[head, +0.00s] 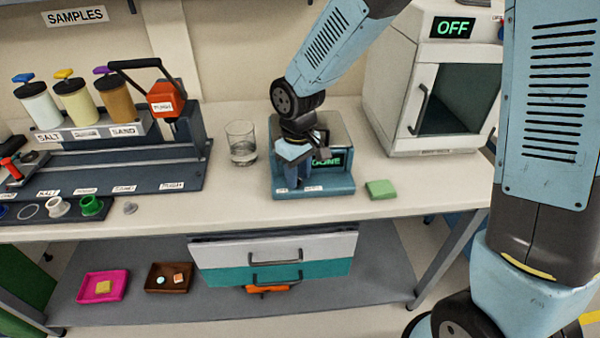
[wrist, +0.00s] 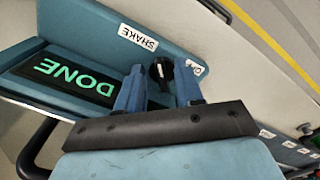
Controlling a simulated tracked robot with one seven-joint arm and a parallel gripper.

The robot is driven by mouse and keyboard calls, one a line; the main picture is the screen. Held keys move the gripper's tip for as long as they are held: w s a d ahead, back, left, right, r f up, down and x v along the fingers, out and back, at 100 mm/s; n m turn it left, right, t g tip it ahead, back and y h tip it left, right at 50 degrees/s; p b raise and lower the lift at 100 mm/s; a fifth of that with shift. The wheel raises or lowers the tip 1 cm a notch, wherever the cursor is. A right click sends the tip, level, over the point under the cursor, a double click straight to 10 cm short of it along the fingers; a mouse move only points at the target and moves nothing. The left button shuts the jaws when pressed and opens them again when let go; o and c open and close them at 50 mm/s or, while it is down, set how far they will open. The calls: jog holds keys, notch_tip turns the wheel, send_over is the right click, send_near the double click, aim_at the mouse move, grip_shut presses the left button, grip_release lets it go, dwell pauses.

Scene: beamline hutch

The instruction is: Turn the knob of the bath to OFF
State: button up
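The bath (head: 342,185) is a blue unit with a metal top, standing mid-bench. Its green display reads DONE in the head view, and the display (wrist: 68,79) also shows in the wrist view. The knob (wrist: 161,71) is small and black with a pale mark, on the bath's front ledge between a SHAKE label (wrist: 138,37) and a partly covered label (wrist: 194,68) seemingly reading OFF. My gripper (wrist: 157,72) has its two blue fingers apart, one on each side of the knob, with slight gaps visible. In the head view my gripper hides the knob.
A glass beaker (head: 241,143) stands left of the bath, and a green block (head: 381,189) lies to its right. A white cabinet (head: 410,80) with an OFF display stands behind right. A rack of jars (head: 80,110) fills the left bench. Drawers (head: 275,247) hang below.

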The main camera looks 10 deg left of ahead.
grip_shut()
dwell(0.3)
jog(key=shift+d, duration=0.1)
